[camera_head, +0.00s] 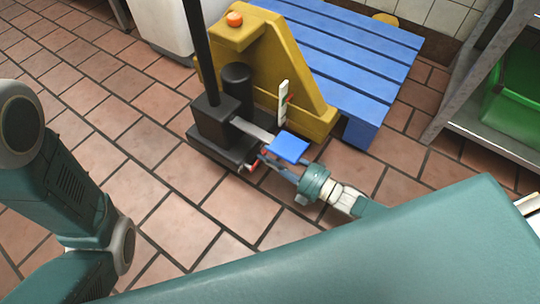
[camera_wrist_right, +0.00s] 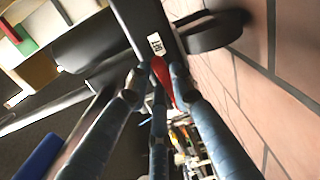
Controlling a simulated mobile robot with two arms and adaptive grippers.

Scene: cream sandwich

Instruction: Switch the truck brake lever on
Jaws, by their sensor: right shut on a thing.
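The truck (camera_head: 265,60) has a yellow body, a black upright post and a dark base at the head view's top centre. A red brake lever (camera_wrist_right: 163,77) sits low by the black base, beside a white label in the right wrist view. My right gripper (camera_head: 265,163) reaches the base's front right corner from the lower right. In the right wrist view its fingertips (camera_wrist_right: 157,80) are closed around the red lever, which shows between them. Much of the lever is hidden by the fingers in the head view. My left arm shows at the left, but its gripper is out of frame.
A blue slatted pallet (camera_head: 345,45) lies behind the truck. A blue plate (camera_head: 288,147) is just above my right fingers. A metal shelf (camera_head: 480,125) with a green crate (camera_head: 515,105) stands at right. Tiled floor is clear at left and in front.

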